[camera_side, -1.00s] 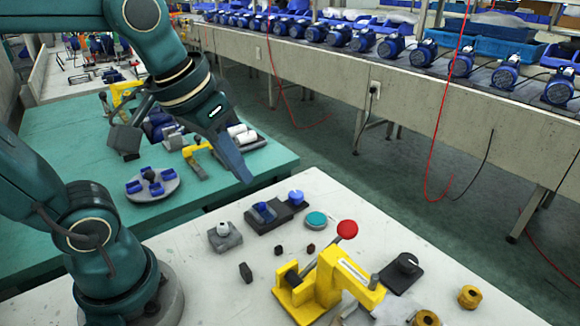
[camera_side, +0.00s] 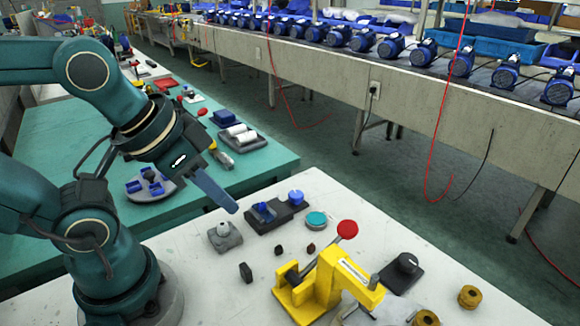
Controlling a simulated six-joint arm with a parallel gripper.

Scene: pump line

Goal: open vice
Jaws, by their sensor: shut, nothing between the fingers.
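A low dark fixture (camera_side: 267,227), which looks like the vice, sits on the white bench. It carries a blue part (camera_side: 263,212) between raised blocks, and a blue knob (camera_side: 296,197) stands at its right end. I cannot tell from this view how far its jaws are apart. My gripper (camera_side: 234,209) is shut and empty. Its fingers slant down to the right, with the tips close to the left of the blue part in the picture, seemingly above the bench. A grey block with a white knob (camera_side: 223,228) lies just below the fingertips in the picture.
A yellow press (camera_side: 325,280) with a red ball lever (camera_side: 347,229) stands at the front. A teal button (camera_side: 316,219), small dark blocks (camera_side: 246,272), a black knob fixture (camera_side: 405,265) and brass rings (camera_side: 470,296) lie around it. A green table (camera_side: 180,205) is behind.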

